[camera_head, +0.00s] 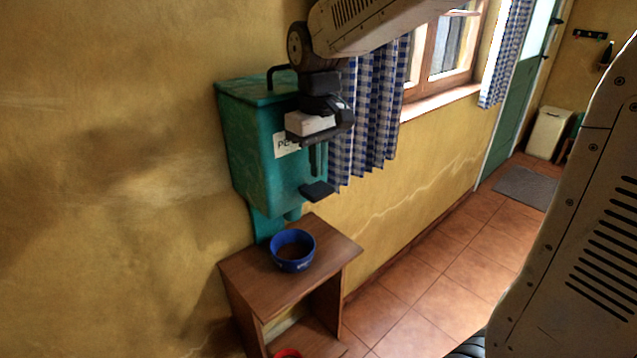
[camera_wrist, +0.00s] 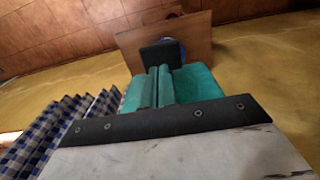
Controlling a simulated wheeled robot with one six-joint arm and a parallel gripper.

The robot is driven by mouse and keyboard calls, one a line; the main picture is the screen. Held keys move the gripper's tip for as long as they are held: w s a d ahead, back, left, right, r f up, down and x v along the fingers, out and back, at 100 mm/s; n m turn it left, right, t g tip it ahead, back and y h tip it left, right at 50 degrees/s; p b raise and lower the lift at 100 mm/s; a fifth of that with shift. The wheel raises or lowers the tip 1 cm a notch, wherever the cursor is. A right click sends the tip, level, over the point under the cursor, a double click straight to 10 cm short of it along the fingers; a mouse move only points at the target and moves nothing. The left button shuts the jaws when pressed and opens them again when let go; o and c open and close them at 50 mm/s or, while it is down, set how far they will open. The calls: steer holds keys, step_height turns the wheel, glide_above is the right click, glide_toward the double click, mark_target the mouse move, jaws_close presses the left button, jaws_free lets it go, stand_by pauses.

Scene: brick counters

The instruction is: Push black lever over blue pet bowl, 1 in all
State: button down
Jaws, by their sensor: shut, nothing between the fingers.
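A green wall dispenser (camera_head: 252,150) hangs on the yellow wall, with a black lever (camera_head: 317,191) sticking out at its lower front. The blue pet bowl (camera_head: 293,262) stands upright on a wooden stand below, with brown contents. My gripper (camera_head: 317,174) is shut and empty, pointing down in front of the dispenser, its fingertips just above the lever. I cannot tell whether they touch it. In the wrist view the lever (camera_wrist: 162,54) shows just beyond the fingertips (camera_wrist: 155,70). The bowl (camera_wrist: 183,50) is mostly hidden behind the lever there.
The wooden stand (camera_head: 238,282) is open-fronted, with a red bowl (camera_head: 288,353) on its lower shelf. A blue checked curtain (camera_head: 375,120) hangs close to the right of the dispenser, beside a window. The tiled floor (camera_head: 440,290) to the right is clear.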

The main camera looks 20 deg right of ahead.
mark_target(320, 190)
step_height(320, 190, up, 8)
stand_by(1.0)
steer(key=s+d+f+m, duration=0.1)
steer(key=s+f, duration=0.1)
steer(key=s, duration=0.5)
steer(key=s+d+f+m+t, duration=0.1)
steer(key=s+f, duration=0.2)
steer(key=s, duration=0.5)
steer(key=s+d+f+m, duration=0.1)
steer(key=s+f, duration=0.2)
steer(key=s, duration=0.5)
steer(key=shift+s+d+f+m, duration=0.15)
steer(key=shift+s+d+m, duration=0.05)
steer(key=shift+m, duration=0.1)
